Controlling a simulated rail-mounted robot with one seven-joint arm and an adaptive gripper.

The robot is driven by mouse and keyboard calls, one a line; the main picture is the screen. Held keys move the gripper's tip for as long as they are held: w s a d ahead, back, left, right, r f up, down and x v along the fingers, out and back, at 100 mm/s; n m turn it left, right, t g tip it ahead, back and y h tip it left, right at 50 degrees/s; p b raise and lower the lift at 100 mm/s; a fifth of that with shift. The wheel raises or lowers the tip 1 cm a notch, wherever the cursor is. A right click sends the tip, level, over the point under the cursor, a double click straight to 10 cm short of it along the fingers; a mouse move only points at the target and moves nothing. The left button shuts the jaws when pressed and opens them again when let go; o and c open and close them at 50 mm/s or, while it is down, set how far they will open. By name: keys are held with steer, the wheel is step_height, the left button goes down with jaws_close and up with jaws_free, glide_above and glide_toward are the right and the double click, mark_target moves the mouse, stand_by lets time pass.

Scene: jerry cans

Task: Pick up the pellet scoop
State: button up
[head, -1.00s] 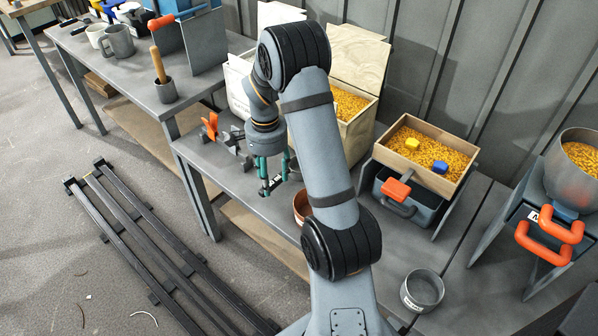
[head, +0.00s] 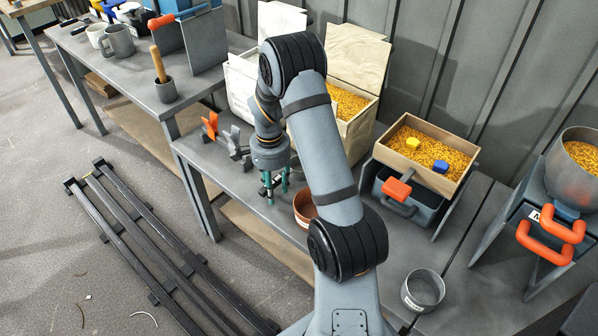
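I cannot surely make out the pellet scoop in the head view. My gripper (head: 276,192) points down over the grey middle bench (head: 205,158), with its teal fingers apart and nothing visible between them. A copper-brown round vessel (head: 303,209) is just right of the gripper, partly hidden behind my arm; whether it has a handle does not show. An orange piece (head: 210,124) and grey upright plates (head: 234,141) stand on the bench to the left of the gripper.
An open bin of yellow pellets (head: 347,103) stands behind my arm. A wooden-framed pellet hopper (head: 468,172) with blue and yellow blocks is to the right. A grey cup (head: 422,291) stands near the front. A wooden-handled tool (head: 157,65) stands in a pot on the left bench.

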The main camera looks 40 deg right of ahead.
jaws_close()
steer(key=shift+r, duration=0.1)
stand_by(0.4)
